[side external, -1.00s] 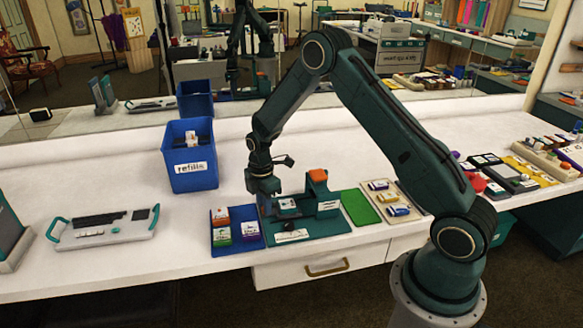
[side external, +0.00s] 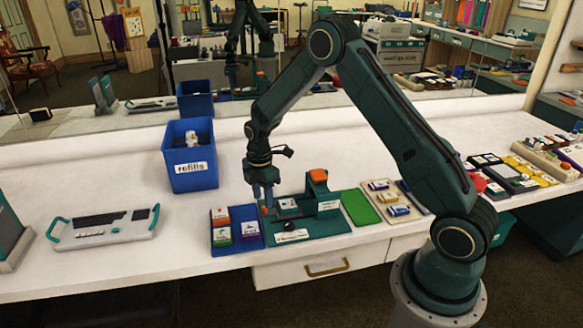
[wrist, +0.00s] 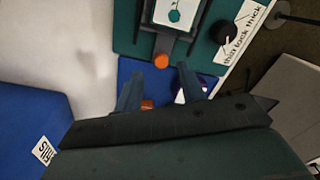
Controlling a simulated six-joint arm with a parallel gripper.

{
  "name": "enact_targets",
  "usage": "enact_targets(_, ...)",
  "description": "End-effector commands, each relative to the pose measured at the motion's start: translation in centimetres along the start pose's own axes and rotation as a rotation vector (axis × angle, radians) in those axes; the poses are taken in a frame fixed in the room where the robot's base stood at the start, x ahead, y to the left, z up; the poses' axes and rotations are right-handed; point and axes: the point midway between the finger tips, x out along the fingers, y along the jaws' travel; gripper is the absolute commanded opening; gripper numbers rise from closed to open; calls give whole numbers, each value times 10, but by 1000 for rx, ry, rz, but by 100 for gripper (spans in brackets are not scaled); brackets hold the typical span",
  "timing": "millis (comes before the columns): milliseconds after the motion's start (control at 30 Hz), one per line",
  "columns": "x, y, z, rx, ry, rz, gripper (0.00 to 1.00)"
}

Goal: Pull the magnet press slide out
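The magnet press is a teal base (side external: 325,227) with an orange-topped press head (side external: 318,176) at its right rear. Its slide (side external: 288,204) carries a white card with a green figure, which also shows in the wrist view (wrist: 176,12). An orange knob (wrist: 162,61) sits at the slide's near end in the wrist view. My gripper (side external: 265,207) points down over the press's left end, beside the blue tray. In the wrist view my gripper (wrist: 158,79) has its two fingers apart, with nothing held. The knob lies just beyond the fingertips; I see no contact.
A blue tray (side external: 239,241) with several small boxes lies left of the press. A black knob (side external: 290,225) stands on the base. A blue refills bin (side external: 190,180) stands behind left. A green pad (side external: 359,207) and a box tray (side external: 412,211) lie right.

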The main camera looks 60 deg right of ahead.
Motion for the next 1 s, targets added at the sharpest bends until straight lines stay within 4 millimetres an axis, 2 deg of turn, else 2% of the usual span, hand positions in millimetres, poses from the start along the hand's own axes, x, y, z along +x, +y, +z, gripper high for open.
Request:
enact_targets(500,-86,1,-1,-1,1,5,40)
enact_targets(700,-103,1,-1,-2,1,3,40)
enact_targets(1000,-107,0,-1,-2,1,2,40)
